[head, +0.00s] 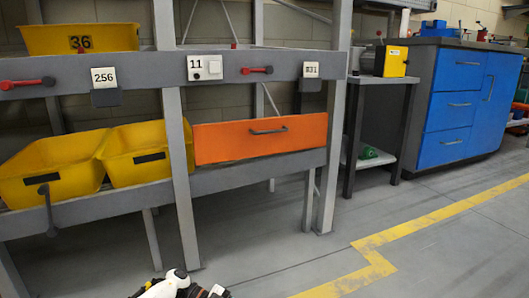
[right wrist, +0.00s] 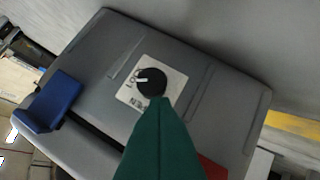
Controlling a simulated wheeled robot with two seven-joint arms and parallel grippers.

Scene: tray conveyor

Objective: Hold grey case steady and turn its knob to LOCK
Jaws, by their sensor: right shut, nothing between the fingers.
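The grey case (right wrist: 98,65) fills most of the right wrist view, its lid facing the camera. A round black knob (right wrist: 153,84) with a white mark sits on a pale label (right wrist: 172,73) on the lid. The mark points left toward small lettering, too small to read surely. My right gripper (right wrist: 157,102) is shut, its green fingers together and empty. The tips overlap the knob's lower edge in the picture; I cannot tell whether they touch it. The case is not in the head view. I cannot make out my left gripper in either view.
A blue block (right wrist: 53,100) sits at the case's left edge and a red piece (right wrist: 212,168) at lower right. The head view shows a rack with yellow bins (head: 50,165), an orange drawer (head: 260,138), a blue cabinet (head: 450,105) and clear grey floor (head: 265,250).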

